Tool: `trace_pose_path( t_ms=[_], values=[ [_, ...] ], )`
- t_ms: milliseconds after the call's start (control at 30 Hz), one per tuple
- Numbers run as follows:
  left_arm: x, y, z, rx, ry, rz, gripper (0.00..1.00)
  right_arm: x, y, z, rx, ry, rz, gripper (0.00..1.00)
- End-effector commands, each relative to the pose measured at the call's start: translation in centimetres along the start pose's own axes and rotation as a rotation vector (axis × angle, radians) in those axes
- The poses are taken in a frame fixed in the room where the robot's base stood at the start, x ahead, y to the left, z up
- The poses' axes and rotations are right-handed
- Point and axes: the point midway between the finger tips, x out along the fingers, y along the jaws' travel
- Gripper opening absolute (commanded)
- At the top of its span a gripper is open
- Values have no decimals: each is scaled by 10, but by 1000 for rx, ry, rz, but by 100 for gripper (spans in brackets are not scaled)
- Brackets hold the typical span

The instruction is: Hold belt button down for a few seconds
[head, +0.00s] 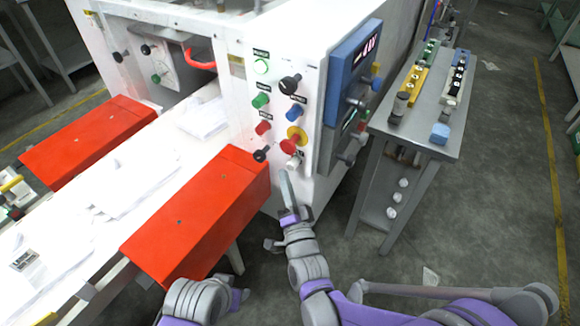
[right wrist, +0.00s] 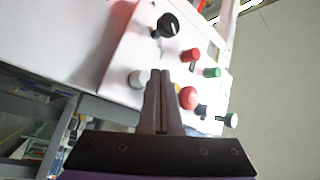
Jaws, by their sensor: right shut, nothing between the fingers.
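The control panel on the white machine carries several buttons and knobs; their labels are too small to read, so I cannot tell by name which is the belt button. A white button (head: 294,161) sits low on the panel, below a red mushroom button (head: 288,146) on a yellow base. In the right wrist view the white button (right wrist: 137,79) is just left of my fingertips. My right gripper (head: 284,174) is shut and empty, its tips close to the panel's lower part; contact cannot be made out. My left arm (head: 200,300) is at the bottom; its fingers are not clear.
Black knobs (head: 290,84), green (head: 260,100) and red (head: 263,128) buttons crowd the panel near my fingers. Orange-red covers (head: 200,220) flank the conveyor. A blue-framed display (head: 350,65) juts out at right. A grey table (head: 425,115) stands beyond, with open floor in front.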

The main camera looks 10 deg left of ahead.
Motion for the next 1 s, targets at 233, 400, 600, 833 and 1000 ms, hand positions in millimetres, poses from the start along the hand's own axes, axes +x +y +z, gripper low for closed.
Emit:
trace_pose_path(
  t_ms=[233, 400, 600, 833, 1000],
  values=[
    [0, 0, 0, 0, 0, 0, 50, 0, 0, 0, 0, 0, 0, 0],
    [0, 0, 0, 0, 0, 0, 50, 0, 0, 0, 0, 0, 0, 0],
    [0, 0, 0, 0, 0, 0, 50, 1, 1, 0, 0, 0, 0, 0],
    [3, 0, 1, 0, -1, 0, 50, 6, 5, -4, 0, 1, 1, 0],
    [3, 0, 1, 0, -1, 0, 50, 6, 4, -5, -1, 0, 0, 0]
  ],
)
